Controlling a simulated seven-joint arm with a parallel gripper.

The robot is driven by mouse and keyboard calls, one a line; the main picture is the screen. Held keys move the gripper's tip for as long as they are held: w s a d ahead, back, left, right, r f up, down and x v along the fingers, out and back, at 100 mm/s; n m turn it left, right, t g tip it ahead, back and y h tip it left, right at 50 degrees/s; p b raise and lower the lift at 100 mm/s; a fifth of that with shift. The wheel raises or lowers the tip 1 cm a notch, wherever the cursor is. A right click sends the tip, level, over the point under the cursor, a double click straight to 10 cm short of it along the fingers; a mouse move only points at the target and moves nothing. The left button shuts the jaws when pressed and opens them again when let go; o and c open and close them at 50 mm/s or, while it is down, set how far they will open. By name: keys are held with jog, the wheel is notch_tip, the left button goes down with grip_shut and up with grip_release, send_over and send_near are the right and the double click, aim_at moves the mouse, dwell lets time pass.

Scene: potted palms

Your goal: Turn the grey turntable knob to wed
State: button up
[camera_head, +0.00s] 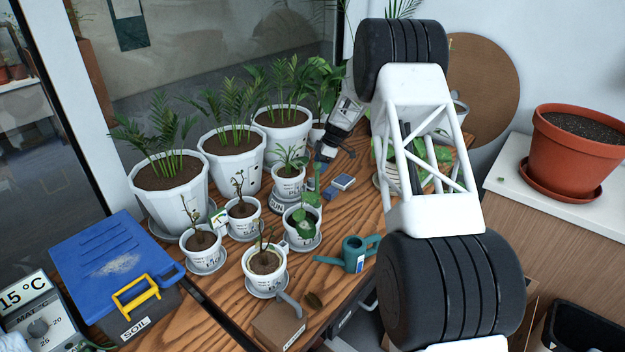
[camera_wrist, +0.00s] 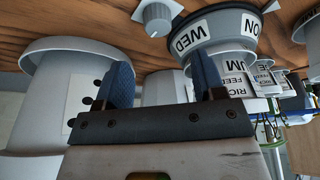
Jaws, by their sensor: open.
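The grey turntable knob (camera_wrist: 157,17) shows at the top of the wrist view, on the wooden table beside the turntable. A pale mark is on its side; I cannot tell which day it points to. The grey turntable (camera_wrist: 224,30) carries white day labels; WED faces the camera, with another ending in ON beside it. In the head view the turntable (camera_head: 276,204) sits under a small potted plant, and I cannot make out the knob. My gripper (camera_wrist: 162,72) is open, its blue fingers apart with nothing between them, short of the knob. It also shows in the head view (camera_head: 322,160).
Several white pots crowd the table, with large palms (camera_head: 165,175) at the back left. A teal watering can (camera_head: 354,254) and a blue box (camera_head: 340,183) stand nearby. A blue-lidded soil bin (camera_head: 112,262) is at the left. My arm covers the right side.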

aim_at(312, 179)
jog(key=shift+w+f, duration=0.15)
dwell(0.3)
jog(key=shift+x, duration=3.9)
jog(key=c, duration=0.9)
